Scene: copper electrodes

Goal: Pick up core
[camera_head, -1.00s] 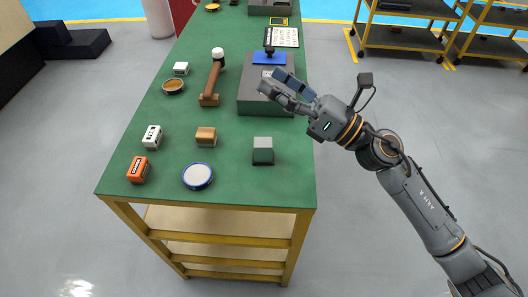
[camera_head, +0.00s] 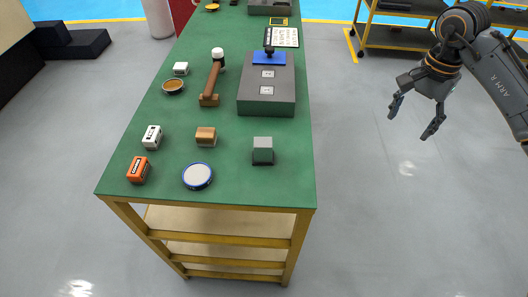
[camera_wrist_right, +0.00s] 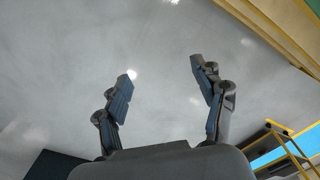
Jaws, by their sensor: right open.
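No object is labelled as the core, so I cannot tell which one it is. On the green table, a copper-brown block (camera_head: 206,137) and a grey-green block (camera_head: 263,150) on a dark base stand near the front. A long grey block (camera_head: 266,98) with two light square inserts on top lies behind them, with a blue plate (camera_head: 266,58) and a dark knob at its far end. My right gripper (camera_head: 411,122) is open and empty, off the table's right side. The right wrist view shows its spread fingers (camera_wrist_right: 162,68) over bare floor. My left gripper is out of view.
The green table (camera_head: 235,190) also holds a mallet (camera_head: 213,80), a blue-rimmed round tin (camera_head: 197,176), a brown tin (camera_head: 173,87), an orange box (camera_head: 138,169) and white boxes (camera_head: 152,137). A yellow-framed shelf cart (camera_head: 405,38) stands behind my right arm. Floor right of the table is clear.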

